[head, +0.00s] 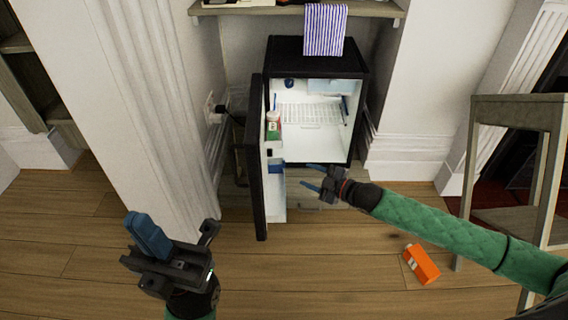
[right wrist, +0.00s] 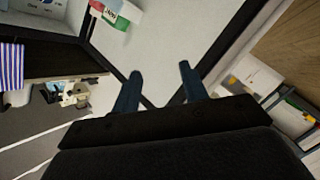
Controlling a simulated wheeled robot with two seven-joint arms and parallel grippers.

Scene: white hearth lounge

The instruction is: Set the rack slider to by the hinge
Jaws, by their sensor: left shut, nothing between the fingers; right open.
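A small black mini fridge (head: 318,50) stands open, its door (head: 254,165) swung out to the left. The door's white inner side holds a carton with a green base (head: 273,130), a small black piece (head: 269,153) and a blue piece (head: 277,167). I cannot tell for sure which part is the rack slider. My right gripper (head: 312,178) is open and empty, in front of the fridge and right of the door. In the right wrist view its blue fingers (right wrist: 158,85) point at a pale panel, with nothing between them. My left gripper (head: 148,235) is shut and empty, left of the door.
A striped cloth (head: 325,28) hangs over the fridge top from a shelf (head: 370,9). An orange carton (head: 421,264) lies on the wooden floor. A wooden stand (head: 510,110) is at the right. White wall trim flanks the fridge. The floor before the door is clear.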

